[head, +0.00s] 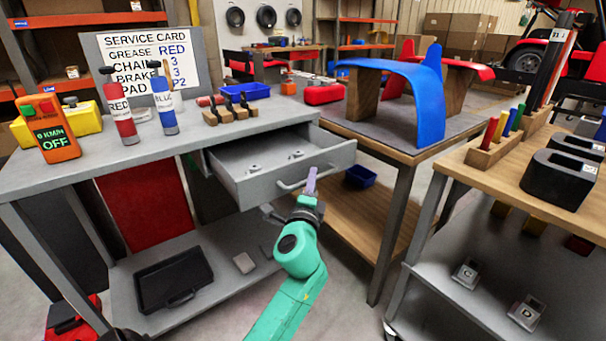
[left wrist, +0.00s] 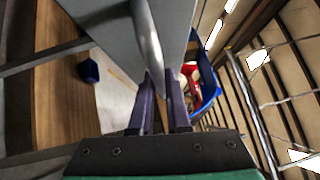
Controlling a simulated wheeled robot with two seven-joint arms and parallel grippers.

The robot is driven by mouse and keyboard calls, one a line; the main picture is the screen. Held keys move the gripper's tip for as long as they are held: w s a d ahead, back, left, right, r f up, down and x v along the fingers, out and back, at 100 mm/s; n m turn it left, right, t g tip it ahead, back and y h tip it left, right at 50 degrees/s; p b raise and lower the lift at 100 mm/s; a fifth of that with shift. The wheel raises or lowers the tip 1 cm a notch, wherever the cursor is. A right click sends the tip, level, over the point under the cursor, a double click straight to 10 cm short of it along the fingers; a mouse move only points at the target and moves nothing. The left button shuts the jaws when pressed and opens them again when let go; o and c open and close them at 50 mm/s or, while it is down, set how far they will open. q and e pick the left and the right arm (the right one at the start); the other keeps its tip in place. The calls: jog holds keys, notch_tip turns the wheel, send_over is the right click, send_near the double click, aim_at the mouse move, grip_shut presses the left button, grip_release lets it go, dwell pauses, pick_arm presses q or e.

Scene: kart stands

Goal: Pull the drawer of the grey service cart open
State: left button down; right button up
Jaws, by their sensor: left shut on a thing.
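The grey service cart (head: 60,180) stands at the left in the head view. Its drawer (head: 260,185) is out from under the top, and a few small grey pieces lie inside. The drawer has a bar handle (head: 292,186) on its front. My left gripper (head: 311,182), on a green arm, is at the right part of this handle and shut on it. In the left wrist view, the handle (left wrist: 148,40) runs down to between the two purple fingers of the left gripper (left wrist: 166,105). My right gripper is not in view.
On the cart top are a red bottle (head: 119,112), a blue bottle (head: 163,105), an orange device (head: 49,130) and a service card (head: 145,60). A wooden table (head: 385,150) with a blue curved panel (head: 425,90) stands just right of the drawer. Another bench (head: 460,165) is at the right.

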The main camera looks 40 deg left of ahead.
pick_arm(q)
jog(key=shift+s+d, duration=0.15)
jog(key=shift+d, duration=0.4)
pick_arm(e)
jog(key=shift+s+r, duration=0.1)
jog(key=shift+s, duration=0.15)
pick_arm(q)
jog(key=c, duration=0.9)
grip_release()
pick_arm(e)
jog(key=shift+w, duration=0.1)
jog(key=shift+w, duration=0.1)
